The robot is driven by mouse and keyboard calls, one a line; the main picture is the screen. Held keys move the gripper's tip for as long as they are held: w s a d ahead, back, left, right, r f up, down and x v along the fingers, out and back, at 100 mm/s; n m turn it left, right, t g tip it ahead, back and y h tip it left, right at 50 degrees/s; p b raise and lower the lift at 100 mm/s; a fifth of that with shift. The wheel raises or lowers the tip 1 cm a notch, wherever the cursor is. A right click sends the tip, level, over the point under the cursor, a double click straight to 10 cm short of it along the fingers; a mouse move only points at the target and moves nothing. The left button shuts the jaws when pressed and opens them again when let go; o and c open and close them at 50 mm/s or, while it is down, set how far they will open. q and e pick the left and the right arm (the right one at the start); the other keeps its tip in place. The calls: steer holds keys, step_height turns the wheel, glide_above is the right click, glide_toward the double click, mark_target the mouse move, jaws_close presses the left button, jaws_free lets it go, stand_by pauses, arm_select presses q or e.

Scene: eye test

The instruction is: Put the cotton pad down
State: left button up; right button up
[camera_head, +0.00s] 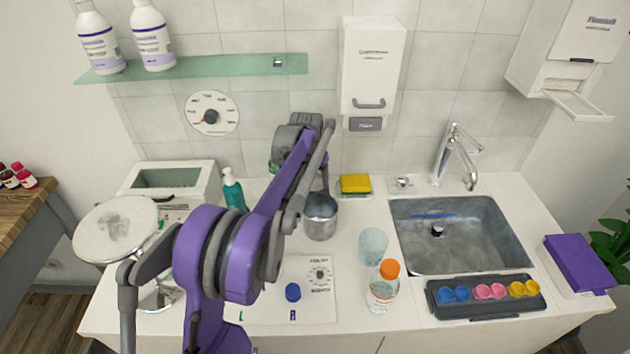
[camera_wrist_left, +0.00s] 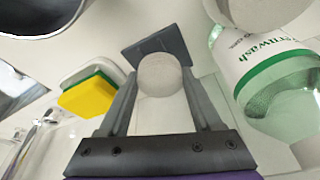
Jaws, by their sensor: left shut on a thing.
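The cotton pad (camera_wrist_left: 160,75) is a small round, pale disc in the left wrist view. It sits between the fingertips of my left gripper (camera_wrist_left: 161,88), which is shut on it. In the head view my left gripper (camera_head: 323,178) is at the back of the counter, close to the metal cup (camera_head: 320,218) and mostly hidden by my own arm. The pad cannot be made out in the head view. My right gripper is not in view.
A wash bottle (camera_wrist_left: 275,75) stands close on the right in the wrist view. A yellow sponge (camera_wrist_left: 88,95) lies in a dish to the left. A dark slab (camera_wrist_left: 150,50) shows past the fingertips. The sink (camera_head: 465,250) is at the right.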

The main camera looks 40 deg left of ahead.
arm_select(q)
steer(key=shift+f, duration=0.45)
steer(key=shift+f, duration=0.35)
steer(key=o, duration=1.3)
steer(key=shift+r, duration=0.25)
steer(key=v, duration=1.2)
steer(key=shift+d+r+p, duration=0.1)
steer(key=shift+r+p, duration=0.05)
steer(key=shift+p, duration=0.25)
